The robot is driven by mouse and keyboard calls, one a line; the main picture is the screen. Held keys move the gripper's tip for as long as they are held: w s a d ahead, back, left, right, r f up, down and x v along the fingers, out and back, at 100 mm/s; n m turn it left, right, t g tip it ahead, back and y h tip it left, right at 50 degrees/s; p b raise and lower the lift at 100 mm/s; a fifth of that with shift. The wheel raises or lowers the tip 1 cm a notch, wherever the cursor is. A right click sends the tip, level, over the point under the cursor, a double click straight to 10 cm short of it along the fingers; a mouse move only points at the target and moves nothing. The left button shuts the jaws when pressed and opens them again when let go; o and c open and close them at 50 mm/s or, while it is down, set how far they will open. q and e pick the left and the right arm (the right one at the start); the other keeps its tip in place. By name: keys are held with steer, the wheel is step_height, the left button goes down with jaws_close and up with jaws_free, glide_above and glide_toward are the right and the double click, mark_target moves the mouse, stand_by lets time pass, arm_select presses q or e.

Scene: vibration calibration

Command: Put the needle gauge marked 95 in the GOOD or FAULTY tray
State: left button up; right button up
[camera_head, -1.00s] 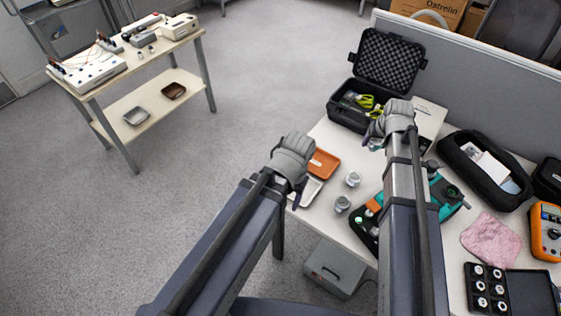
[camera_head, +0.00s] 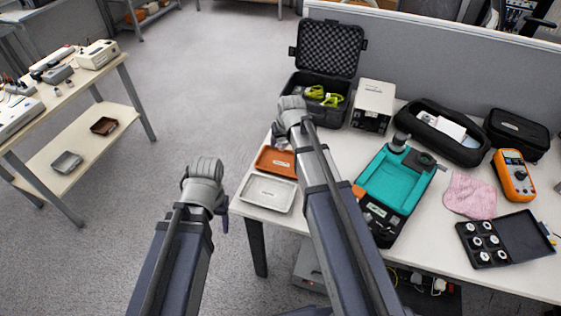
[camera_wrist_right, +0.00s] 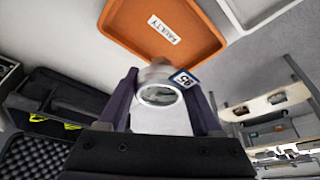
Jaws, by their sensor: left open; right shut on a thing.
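The needle gauge marked 95 (camera_wrist_right: 160,97) is between the fingers of my right gripper (camera_wrist_right: 168,88), its 95 label facing the camera in the right wrist view. In the head view my right gripper (camera_head: 279,134) is near the far edge of the orange tray (camera_head: 271,162). That tray reads FAULTY in the right wrist view (camera_wrist_right: 165,32), where the gauge appears in front of its edge. A white tray (camera_head: 268,193) lies nearer, beside the orange one; its label cannot be read. My left gripper (camera_head: 223,213) is open and empty, left of the table edge.
A teal-topped device (camera_head: 395,182) stands right of my right arm. An open black case (camera_head: 327,75) and a white box (camera_head: 373,105) stand behind. A pink cloth (camera_head: 470,195), orange multimeter (camera_head: 514,176) and black weight case (camera_head: 487,240) lie further right.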

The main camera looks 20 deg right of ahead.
mark_target(281, 159)
arm_select(q)
steer(key=shift+f+b, duration=0.95)
steer(key=shift+f, duration=0.65)
arm_select(e)
steer(key=shift+f, duration=1.6)
arm_select(q)
steer(key=shift+f, duration=0.1)
arm_select(e)
steer(key=shift+f, duration=0.15)
arm_select(q)
step_height(281, 159, down, 4)
steer(key=b, duration=0.3)
steer(key=shift+r+b, duration=0.25)
steer(key=shift+b, duration=0.1)
arm_select(e)
step_height(281, 159, down, 3)
steer(key=shift+d+f, duration=0.1)
steer(key=shift+f, duration=0.1)
steer(key=shift+f, duration=0.2)
arm_select(q)
steer(key=shift+f, duration=0.1)
arm_select(e)
steer(key=o, duration=1.5)
steer(key=shift+r, duration=0.1)
